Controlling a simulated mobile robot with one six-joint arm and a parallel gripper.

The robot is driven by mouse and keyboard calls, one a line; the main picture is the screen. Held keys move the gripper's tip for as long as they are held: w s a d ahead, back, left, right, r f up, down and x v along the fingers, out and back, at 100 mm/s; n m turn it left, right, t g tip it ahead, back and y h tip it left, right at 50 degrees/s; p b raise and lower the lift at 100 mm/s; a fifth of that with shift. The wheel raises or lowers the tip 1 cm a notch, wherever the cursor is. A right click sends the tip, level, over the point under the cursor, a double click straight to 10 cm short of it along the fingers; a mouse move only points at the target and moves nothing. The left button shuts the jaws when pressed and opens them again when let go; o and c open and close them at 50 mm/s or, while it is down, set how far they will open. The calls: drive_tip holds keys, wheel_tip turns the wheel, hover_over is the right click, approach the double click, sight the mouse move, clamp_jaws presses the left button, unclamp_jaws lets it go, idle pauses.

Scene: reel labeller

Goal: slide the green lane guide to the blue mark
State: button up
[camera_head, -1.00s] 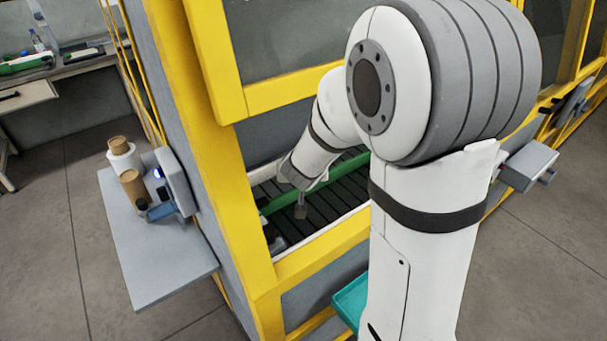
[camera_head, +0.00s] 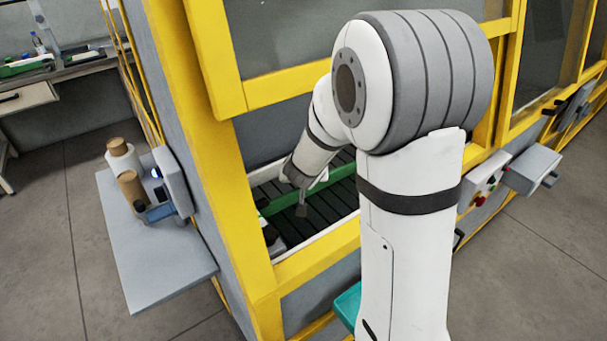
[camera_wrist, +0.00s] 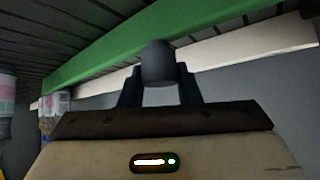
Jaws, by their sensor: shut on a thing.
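The green lane guide (camera_head: 341,173) is a long bar lying over the dark roller bed inside the yellow-framed machine. In the wrist view the green guide (camera_wrist: 200,32) crosses behind my fingers. My gripper (camera_head: 302,207) reaches down through the opening at the guide. In the wrist view my gripper (camera_wrist: 160,92) is shut on a dark rounded knob (camera_wrist: 158,62) in front of the guide. How the knob joins the guide is hidden. I cannot make out the blue mark in either view.
A pale side rail (camera_wrist: 240,50) runs near the guide. Wrapped items (camera_wrist: 53,104) sit at the left of the wrist view. The yellow frame (camera_head: 232,165) bounds the opening. A teal tray (camera_head: 347,305) lies below.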

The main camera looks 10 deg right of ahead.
clamp_jaws()
drive_tip(key=shift+s+d, duration=0.15)
drive_tip(key=shift+s, duration=0.2)
drive_tip(key=o, duration=0.7)
unclamp_jaws()
drive_tip(key=shift+c, duration=0.2)
drive_tip(key=shift+r, duration=0.1)
drive_tip(key=p+v, duration=0.4)
drive_tip(key=v, duration=0.3)
drive_tip(key=shift+s+r, duration=0.2)
drive_tip(key=shift+s, duration=0.15)
